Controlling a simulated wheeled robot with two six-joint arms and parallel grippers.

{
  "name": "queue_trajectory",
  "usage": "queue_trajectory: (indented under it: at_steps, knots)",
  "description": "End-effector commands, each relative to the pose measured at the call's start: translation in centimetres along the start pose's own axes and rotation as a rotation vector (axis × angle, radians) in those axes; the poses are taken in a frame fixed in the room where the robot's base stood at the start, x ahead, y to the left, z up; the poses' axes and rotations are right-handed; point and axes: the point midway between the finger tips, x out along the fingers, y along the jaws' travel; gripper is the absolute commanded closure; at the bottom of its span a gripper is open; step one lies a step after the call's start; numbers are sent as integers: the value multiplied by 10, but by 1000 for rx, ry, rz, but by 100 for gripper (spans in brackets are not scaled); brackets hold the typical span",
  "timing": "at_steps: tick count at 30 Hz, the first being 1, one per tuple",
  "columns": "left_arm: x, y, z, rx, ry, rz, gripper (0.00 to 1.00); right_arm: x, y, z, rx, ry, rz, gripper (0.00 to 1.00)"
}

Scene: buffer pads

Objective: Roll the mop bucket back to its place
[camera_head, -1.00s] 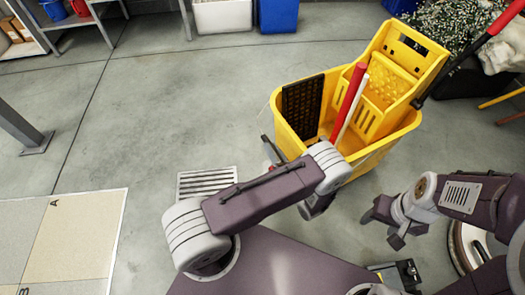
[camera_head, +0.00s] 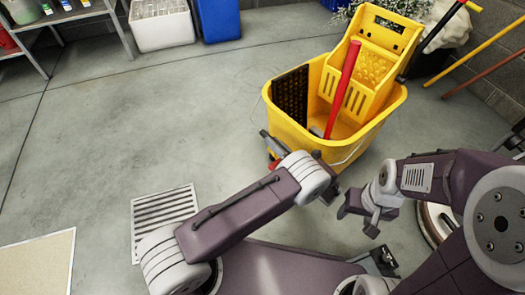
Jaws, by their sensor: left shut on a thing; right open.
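The yellow mop bucket (camera_head: 372,125) stands upright on the grey floor in front of me, with its yellow wringer (camera_head: 378,58) at the far right side. A red handle (camera_head: 343,88) leans up out of it. My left arm reaches to the bucket's near side. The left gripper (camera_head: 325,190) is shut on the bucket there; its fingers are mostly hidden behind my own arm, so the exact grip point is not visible. My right gripper (camera_head: 359,218) is open and empty, just right of and nearer to me than the bucket.
A floor grate (camera_head: 162,215) lies left of my arm. A white bin (camera_head: 161,26) and a blue bin (camera_head: 217,19) stand at the back beside a shelf (camera_head: 70,15). Yellow and brown poles (camera_head: 482,50) lean by the right wall. Open floor lies left of the bucket.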

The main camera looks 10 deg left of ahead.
Motion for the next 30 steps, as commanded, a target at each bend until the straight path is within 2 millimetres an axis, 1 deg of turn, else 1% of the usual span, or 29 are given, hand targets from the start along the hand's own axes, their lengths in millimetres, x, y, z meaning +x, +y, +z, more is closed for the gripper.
queue_trajectory:
  at_steps: [1, 3, 6, 12, 21, 30]
  knots:
    - [-4, -12, -1, -6, -2, -5, 100, 14, 0, 1, 0, 0, 0, 42]
    - [-8, -22, 6, -6, -2, -5, 100, 22, 0, 2, 0, 0, 0, 42]
    - [-14, -35, 15, -7, -2, -6, 100, 34, 1, 4, 0, 0, 0, 42]
    - [-24, -55, 31, -5, -2, -5, 100, 51, 1, 5, 0, 0, 0, 42]
    - [-32, -72, 45, -1, -2, -4, 100, 64, 1, 7, 0, 0, 0, 42]
    - [-34, -76, 50, 1, -2, -4, 100, 67, 1, 7, 0, 0, 0, 42]
